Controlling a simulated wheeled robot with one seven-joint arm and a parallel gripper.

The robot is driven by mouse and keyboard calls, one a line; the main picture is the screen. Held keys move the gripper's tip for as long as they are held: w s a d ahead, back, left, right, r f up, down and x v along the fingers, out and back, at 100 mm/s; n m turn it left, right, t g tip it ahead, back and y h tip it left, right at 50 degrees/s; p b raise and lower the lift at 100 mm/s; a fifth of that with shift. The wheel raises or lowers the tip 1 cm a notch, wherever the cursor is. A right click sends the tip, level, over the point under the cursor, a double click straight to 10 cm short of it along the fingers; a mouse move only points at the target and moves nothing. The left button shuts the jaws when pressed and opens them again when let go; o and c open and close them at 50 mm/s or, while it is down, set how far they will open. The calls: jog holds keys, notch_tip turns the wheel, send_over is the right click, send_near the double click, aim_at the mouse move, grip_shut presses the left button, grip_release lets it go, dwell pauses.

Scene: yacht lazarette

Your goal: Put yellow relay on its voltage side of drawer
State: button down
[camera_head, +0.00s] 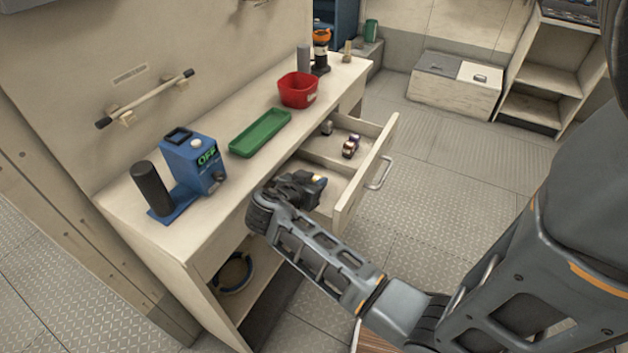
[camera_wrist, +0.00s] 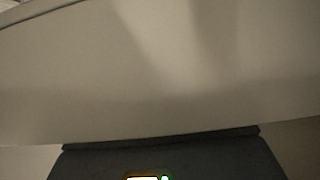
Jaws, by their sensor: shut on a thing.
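My gripper (camera_head: 314,188) is low inside the near part of the open drawer (camera_head: 348,200). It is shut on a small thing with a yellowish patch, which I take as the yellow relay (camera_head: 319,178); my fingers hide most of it. The drawer has a divider (camera_head: 328,163) across it. In the far part lie a small dark and purple relay-like piece (camera_head: 351,146) and a small grey piece (camera_head: 327,128). The wrist view shows mostly a pale, blurred panel close up, so the grip is not clear there. I cannot read any voltage marks.
On the bench stand a blue tester (camera_head: 195,162) whose display reads OFF, a green tray (camera_head: 260,133), a red bin (camera_head: 298,90) and an orange-topped tool (camera_head: 321,50). The drawer front with its handle (camera_head: 380,174) juts over clear floor.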

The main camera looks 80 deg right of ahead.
jog(key=shift+f, duration=0.15)
jog(key=c, duration=0.9)
grip_release()
jog(key=shift+o, duration=0.2)
jog(key=shift+r, duration=0.25)
